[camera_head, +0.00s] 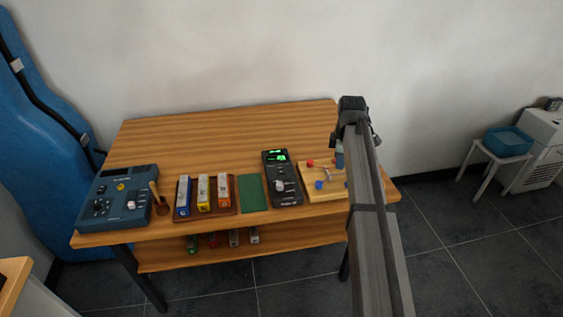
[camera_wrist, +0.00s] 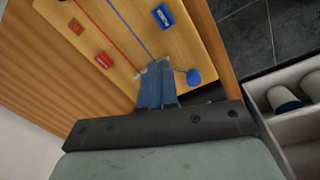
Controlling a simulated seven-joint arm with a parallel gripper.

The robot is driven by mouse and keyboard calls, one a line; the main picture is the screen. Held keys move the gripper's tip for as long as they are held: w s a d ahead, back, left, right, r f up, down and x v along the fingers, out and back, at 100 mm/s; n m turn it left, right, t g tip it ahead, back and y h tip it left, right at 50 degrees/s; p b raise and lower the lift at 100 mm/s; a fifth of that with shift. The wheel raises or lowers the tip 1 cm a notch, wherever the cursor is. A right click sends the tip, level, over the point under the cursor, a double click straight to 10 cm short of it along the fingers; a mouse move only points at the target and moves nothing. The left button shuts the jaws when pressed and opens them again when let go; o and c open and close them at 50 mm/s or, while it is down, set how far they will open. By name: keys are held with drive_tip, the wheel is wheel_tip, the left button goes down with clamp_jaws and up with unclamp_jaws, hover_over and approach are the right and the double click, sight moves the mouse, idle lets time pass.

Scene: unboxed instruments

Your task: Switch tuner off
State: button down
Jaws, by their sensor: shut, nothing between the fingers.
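A black device (camera_head: 281,178) with a lit green display, which looks like the tuner, stands on the wooden table right of centre. It has a pale knob or switch on its lower face; its label is too small to read. My gripper (camera_head: 339,163) is to the right of it, over the wooden board, and partly hidden by my arm. In the wrist view my gripper (camera_wrist: 157,72) has its blue fingers together and empty, above the board. The black device is not clearly visible there.
The wooden board (camera_head: 315,192) carries red and blue pieces and strings. Left of the black device lie a green mat (camera_head: 252,193), a brown tray (camera_head: 182,211) of coloured boxes, a wooden mallet (camera_head: 159,199) and a blue device (camera_head: 115,199). The table's back (camera_head: 215,128) is clear.

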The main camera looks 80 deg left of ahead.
sight(281, 167)
drive_tip(key=s+a+r+n, duration=0.2)
drive_tip(key=s+a+r, duration=0.2)
drive_tip(key=s, duration=0.4)
drive_tip(key=s+a+r+n, duration=0.2)
drive_tip(key=s+r, duration=0.3)
drive_tip(key=s, duration=0.4)
drive_tip(key=shift+s+a+n, duration=0.3)
drive_tip(key=shift+a+n, duration=0.1)
drive_tip(key=shift+a, duration=0.45)
drive_tip(key=shift+f, duration=0.15)
drive_tip(key=f, duration=0.4)
drive_tip(key=a+f, duration=0.1)
drive_tip(key=f, duration=0.8)
drive_tip(key=shift+a+f, duration=0.35)
drive_tip(key=shift+f, duration=0.05)
